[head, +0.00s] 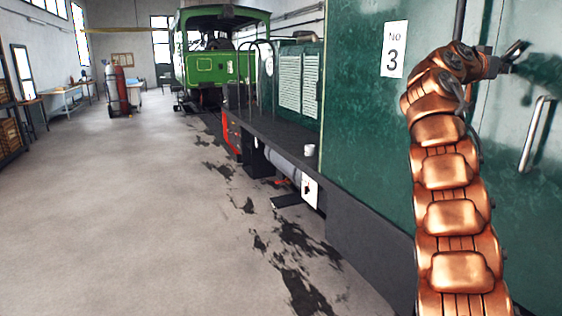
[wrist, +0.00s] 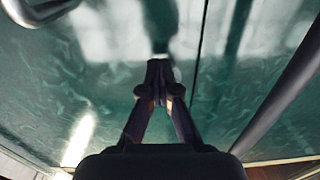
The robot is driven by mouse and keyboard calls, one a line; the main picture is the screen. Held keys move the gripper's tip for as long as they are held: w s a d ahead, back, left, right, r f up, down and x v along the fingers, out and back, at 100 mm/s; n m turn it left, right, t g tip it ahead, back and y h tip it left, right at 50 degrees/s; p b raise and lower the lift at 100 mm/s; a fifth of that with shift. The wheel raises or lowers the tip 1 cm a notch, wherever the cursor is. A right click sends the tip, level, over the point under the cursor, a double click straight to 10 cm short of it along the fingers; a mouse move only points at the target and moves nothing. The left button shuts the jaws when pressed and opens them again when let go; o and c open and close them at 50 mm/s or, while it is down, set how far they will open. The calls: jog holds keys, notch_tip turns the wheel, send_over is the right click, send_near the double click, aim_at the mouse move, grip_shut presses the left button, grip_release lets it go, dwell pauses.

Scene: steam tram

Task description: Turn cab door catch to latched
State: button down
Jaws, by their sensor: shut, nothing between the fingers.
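The dark green cab side with its door panel (wrist: 60,95) fills the wrist view, and a dark vertical seam (wrist: 198,65) runs down it. My gripper (wrist: 160,72) is shut and empty, its fingertips together in front of the panel just left of the seam. I cannot tell whether they touch it. In the head view my gripper (head: 516,50) is at the upper right, close to the cab side. I cannot make out the door catch for certain in either view; my arm or gripper may hide it. A dark rounded metal piece (wrist: 38,12) shows at the wrist view's upper left.
A metal handrail (head: 537,135) stands out from the cab side, right of my arm; a dark bar (wrist: 290,85) crosses the wrist view's right. The floor (head: 130,210) at left is clear.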

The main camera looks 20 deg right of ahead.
jog(key=shift+w+a+r, duration=0.1)
jog(key=shift+w+r, duration=0.05)
jog(key=shift+w, duration=0.15)
jog(key=shift+w+a+r, duration=0.1)
jog(key=shift+w+r, duration=0.15)
jog(key=shift+w+f, duration=0.1)
jog(key=shift+w, duration=0.05)
jog(key=shift+f, duration=0.2)
jog(key=a+b, duration=0.1)
jog(key=a, duration=0.1)
jog(key=a+b, duration=0.1)
jog(key=a, duration=0.1)
jog(key=a+b, duration=0.1)
jog(key=b, duration=0.1)
jog(key=shift+a+f, duration=0.25)
jog(key=shift+a, duration=0.15)
dwell(0.4)
